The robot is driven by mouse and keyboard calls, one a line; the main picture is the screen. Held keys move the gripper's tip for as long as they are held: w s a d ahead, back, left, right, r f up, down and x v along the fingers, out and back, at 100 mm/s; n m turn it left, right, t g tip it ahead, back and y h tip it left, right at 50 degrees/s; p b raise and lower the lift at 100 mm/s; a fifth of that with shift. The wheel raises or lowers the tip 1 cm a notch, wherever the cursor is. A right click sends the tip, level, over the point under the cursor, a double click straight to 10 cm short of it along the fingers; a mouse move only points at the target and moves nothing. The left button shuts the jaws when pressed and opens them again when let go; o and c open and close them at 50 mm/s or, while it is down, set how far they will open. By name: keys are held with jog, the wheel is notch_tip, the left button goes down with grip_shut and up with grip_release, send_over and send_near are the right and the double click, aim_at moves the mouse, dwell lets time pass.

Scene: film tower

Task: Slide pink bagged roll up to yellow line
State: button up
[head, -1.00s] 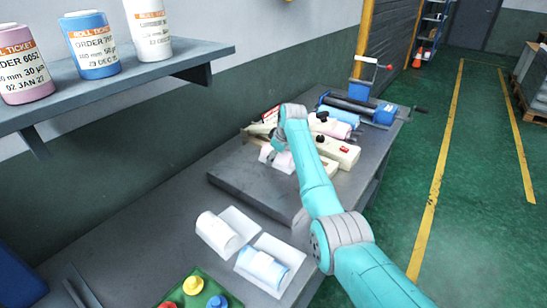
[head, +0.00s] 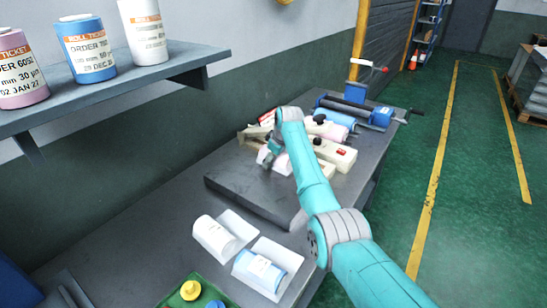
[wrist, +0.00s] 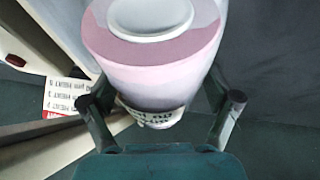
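The pink bagged roll (wrist: 150,75) fills the upper middle of the wrist view, its pale round end toward the camera and a printed label low on its body. My gripper (wrist: 160,88) has one finger on each side of it. The fingertips are partly hidden by the roll, so I cannot tell whether they press on it. In the head view the pink roll (head: 284,163) lies on the raised dark slab, beside my gripper (head: 267,154). I cannot make out a yellow line on the slab.
White (head: 213,236) and blue-white (head: 259,269) rolls rest in cradles in front. A printed card (wrist: 68,92) is left of the gripper. A shelf (head: 130,88) overhangs at left.

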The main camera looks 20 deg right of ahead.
jog(key=shift+r, duration=0.1)
jog(key=shift+s+r, duration=0.1)
jog(key=shift+r, duration=0.4)
jog(key=v, duration=1)
jog(key=shift+s+d+r, duration=0.1)
jog(key=shift+r, duration=0.1)
jog(key=shift+s+r, duration=0.15)
jog(key=shift+r, duration=0.05)
